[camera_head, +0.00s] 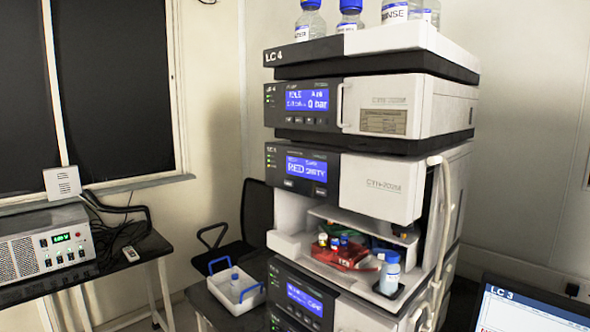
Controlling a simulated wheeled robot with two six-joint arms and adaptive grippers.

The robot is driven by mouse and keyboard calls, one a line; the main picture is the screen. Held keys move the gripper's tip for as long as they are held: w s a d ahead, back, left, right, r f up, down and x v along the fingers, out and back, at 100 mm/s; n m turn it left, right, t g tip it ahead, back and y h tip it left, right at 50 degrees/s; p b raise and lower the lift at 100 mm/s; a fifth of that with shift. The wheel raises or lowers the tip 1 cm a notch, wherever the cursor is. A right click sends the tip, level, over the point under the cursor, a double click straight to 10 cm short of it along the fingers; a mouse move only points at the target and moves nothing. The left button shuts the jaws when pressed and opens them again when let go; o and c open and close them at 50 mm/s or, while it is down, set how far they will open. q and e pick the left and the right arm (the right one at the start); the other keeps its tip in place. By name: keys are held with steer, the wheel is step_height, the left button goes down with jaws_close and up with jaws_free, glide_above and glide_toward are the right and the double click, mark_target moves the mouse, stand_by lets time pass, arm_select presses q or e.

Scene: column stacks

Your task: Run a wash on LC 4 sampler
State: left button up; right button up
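The LC 4 stack (375,60) stands in the middle of the head view. Its sampler module (375,188) has a lit blue display (306,169) that seems to read "RED" and "DIRTY". The sampler's bay below is open. In it a red tray (340,257) holds several small vials with coloured caps. A blue-capped bottle (389,275) stands upright at the bay's front right. The module above has a blue display (307,101) that seems to read "IDLE" and "0 bar". Neither of my grippers is in view.
Several blue-capped bottles (349,16) stand on the stack's top tray, one labelled "RINSE". A white carrier (237,290) with blue handles holds a small bottle at lower left. A bench (128,250) bears an instrument (45,250). An LC 3 screen (530,308) is at lower right.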

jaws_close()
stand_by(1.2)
